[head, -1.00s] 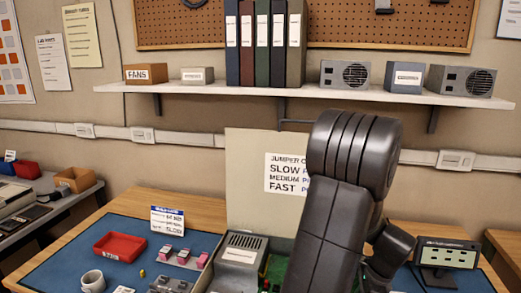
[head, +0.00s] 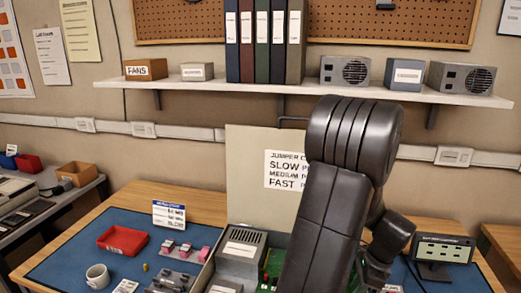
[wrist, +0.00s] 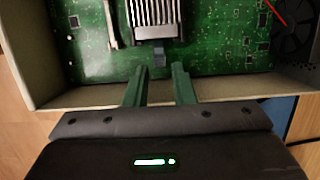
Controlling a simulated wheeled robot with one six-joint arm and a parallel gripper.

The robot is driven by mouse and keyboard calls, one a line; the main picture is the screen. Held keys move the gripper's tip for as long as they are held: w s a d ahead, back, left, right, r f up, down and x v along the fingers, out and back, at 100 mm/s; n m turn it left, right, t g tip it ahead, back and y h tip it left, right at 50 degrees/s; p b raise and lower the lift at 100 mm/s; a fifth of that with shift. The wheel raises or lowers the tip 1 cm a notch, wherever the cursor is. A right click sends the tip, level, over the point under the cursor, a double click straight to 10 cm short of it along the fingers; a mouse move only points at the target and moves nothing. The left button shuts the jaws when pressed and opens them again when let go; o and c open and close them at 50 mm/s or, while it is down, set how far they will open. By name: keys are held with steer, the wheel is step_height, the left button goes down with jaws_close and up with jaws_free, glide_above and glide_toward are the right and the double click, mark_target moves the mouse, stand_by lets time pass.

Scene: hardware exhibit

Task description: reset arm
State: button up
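My gripper (wrist: 160,88) shows in the wrist view with its two green fingers apart and nothing between them. It is over the near wall of an open case (wrist: 80,98) that holds a green circuit board (wrist: 215,60). A silver finned heatsink (wrist: 158,18) sits on the board just beyond the fingertips, with a small grey-blue part (wrist: 160,52) in front of it. In the head view my arm hides much of the case, and the fingers are not visible there.
A small display (head: 445,249) stands at right. A shelf (head: 290,91) with binders and boxes runs along the wall.

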step_height(320, 180, down, 4)
steer(key=shift+r+b, duration=0.1)
steer(key=shift+b, duration=1.15)
steer(key=a+r, duration=0.1)
steer(key=r, duration=0.1)
steer(key=shift+w+a+r, duration=0.2)
steer(key=shift+a+r, duration=0.2)
steer(key=shift+d+r+p, duration=0.25)
steer(key=shift+r+p, duration=0.05)
steer(key=shift+p, duration=0.05)
steer(key=shift+a, duration=0.1)
